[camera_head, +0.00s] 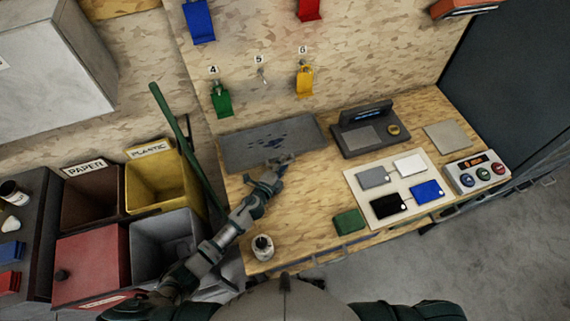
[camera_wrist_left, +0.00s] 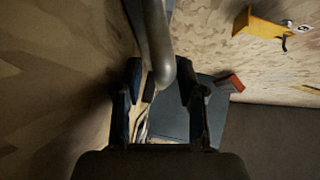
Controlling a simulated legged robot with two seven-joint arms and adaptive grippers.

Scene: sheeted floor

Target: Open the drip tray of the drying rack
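I cannot make out a drying rack or its drip tray for certain. A flat dark grey panel with darker spots (camera_head: 250,146) lies at the back left of the wooden workbench (camera_head: 300,225). My left gripper (camera_head: 280,163) is over the front edge of this panel; I cannot tell if it touches. In the left wrist view the two fingers (camera_wrist_left: 162,92) stand apart, so it is open. A smooth grey rounded bar (camera_wrist_left: 156,45) comes down from the top, its end between or in front of the fingers. My right gripper is out of view.
A dark device with a screen (camera_head: 368,133), a white board with cards (camera_head: 393,208), a green block (camera_head: 349,222) and a button box (camera_head: 476,173) occupy the bench. A small jar (camera_head: 262,246) stands at its front left. Bins, including a yellow one (camera_head: 157,180), stand left.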

